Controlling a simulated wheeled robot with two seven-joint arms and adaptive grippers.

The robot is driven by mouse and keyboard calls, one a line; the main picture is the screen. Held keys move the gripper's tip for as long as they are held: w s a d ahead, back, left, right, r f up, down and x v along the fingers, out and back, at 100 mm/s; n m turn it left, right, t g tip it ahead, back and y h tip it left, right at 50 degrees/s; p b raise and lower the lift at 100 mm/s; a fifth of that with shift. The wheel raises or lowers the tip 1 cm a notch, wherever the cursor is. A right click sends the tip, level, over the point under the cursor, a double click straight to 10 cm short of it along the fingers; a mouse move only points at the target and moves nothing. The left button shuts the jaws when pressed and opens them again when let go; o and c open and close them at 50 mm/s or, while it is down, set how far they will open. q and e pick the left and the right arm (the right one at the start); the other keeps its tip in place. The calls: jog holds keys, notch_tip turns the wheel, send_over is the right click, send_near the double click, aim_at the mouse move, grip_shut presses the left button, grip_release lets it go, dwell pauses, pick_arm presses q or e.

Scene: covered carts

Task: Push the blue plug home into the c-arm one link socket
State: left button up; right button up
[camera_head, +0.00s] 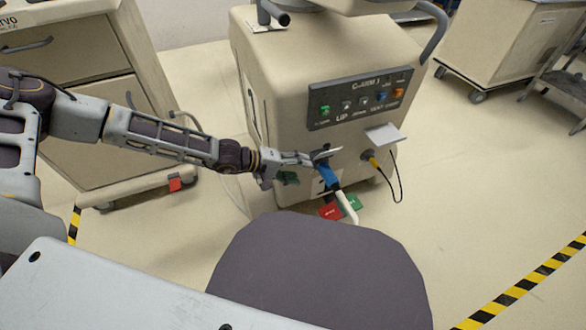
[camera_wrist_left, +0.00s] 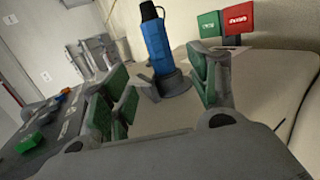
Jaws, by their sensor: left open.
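The blue plug (camera_head: 328,175) is at the front of the beige c-arm cart (camera_head: 275,80), below its button panel, with a white cable hanging from it. In the left wrist view the blue plug (camera_wrist_left: 155,45) has a black end and stands in a dark round socket collar (camera_wrist_left: 172,84). How deep it sits is hard to tell. My left gripper (camera_head: 308,165) is open beside the plug. In the left wrist view its green-padded fingers (camera_wrist_left: 163,88) are on either side of the socket and plug, with gaps visible. My right gripper is not in view.
A yellow plug (camera_head: 373,162) with a black cable sits right of the blue one, under a white plate (camera_head: 384,133). Red (camera_head: 332,211) and green (camera_head: 351,203) tags hang below. Another cart (camera_head: 95,100) stands left.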

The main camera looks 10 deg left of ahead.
pick_arm(q)
jog(key=shift+v, duration=0.75)
jog(key=shift+s, duration=0.1)
dwell(0.7)
notch_tip(320, 180, up, 9)
jog(key=p, duration=0.9)
jog(key=shift+r+p, duration=0.45)
jog(key=shift+p, duration=0.15)
